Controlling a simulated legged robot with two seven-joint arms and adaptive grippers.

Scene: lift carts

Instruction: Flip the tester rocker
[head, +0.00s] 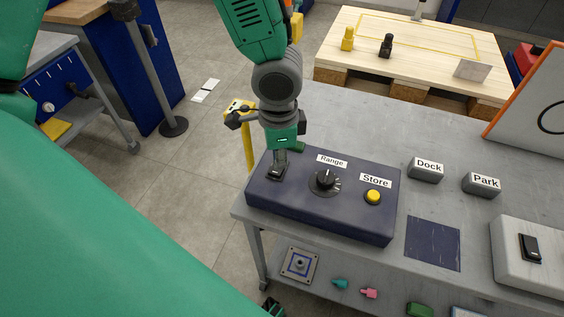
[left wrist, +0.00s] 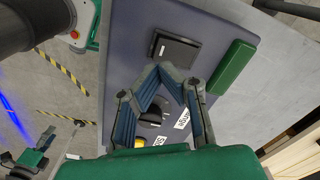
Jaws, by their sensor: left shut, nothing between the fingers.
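The tester (head: 320,215) is a dark blue box on the grey cart top, with a Range knob (head: 325,181) and a yellow Store button (head: 373,197). Its black rocker (head: 276,173) is at the left end of its top face. My left gripper (head: 281,156) points down at the rocker, shut and empty, and partly covers it. In the left wrist view the rocker (left wrist: 174,50) lies just beyond the closed fingertips (left wrist: 170,72). I cannot tell whether they touch it.
A green block (left wrist: 233,67) lies beside the tester. Dock (head: 426,173) and Park (head: 482,185) blocks stand to its right. A white box (head: 510,265) with another black rocker is at the far right.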

